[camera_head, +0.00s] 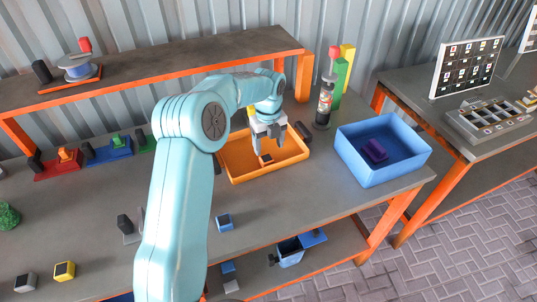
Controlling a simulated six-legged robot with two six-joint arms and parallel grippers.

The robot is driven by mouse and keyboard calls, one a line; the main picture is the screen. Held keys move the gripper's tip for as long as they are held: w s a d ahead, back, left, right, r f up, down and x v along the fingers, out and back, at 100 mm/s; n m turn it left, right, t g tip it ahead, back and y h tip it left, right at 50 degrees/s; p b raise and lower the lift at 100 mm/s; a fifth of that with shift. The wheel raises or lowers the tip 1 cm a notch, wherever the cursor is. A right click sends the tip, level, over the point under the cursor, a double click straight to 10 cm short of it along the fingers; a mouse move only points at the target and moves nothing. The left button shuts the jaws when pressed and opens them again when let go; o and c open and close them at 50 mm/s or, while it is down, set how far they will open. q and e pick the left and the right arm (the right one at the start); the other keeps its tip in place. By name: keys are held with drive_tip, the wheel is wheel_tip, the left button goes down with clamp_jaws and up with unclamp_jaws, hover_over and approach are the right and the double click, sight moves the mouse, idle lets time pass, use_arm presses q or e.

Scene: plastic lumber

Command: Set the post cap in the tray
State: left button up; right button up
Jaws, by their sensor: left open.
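The orange tray (236,181) lies on the workbench in the middle of the view. A small piece with a dark square top (266,158) shows inside it, just below my left gripper; it looks like a post cap. My left gripper (267,150) is open over the tray, its fingers pointing down around or just above that piece; I cannot tell if they touch it. Similar dark-topped caps stand on the bench: a blue one (224,222), a yellow one (64,271) and a grey one (25,282). My right gripper is not in view.
A blue bin (400,165) with a purple piece (375,151) stands right of the tray. A bottle (324,105) and coloured posts (342,75) stand behind. A raised shelf (170,60) runs along the back. My left arm hides part of the bench.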

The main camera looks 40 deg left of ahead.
sight(268, 158)
use_arm(q)
wheel_tip(268, 158, up, 6)
drive_tip(key=shift+r, duration=0.2)
idle(0.4)
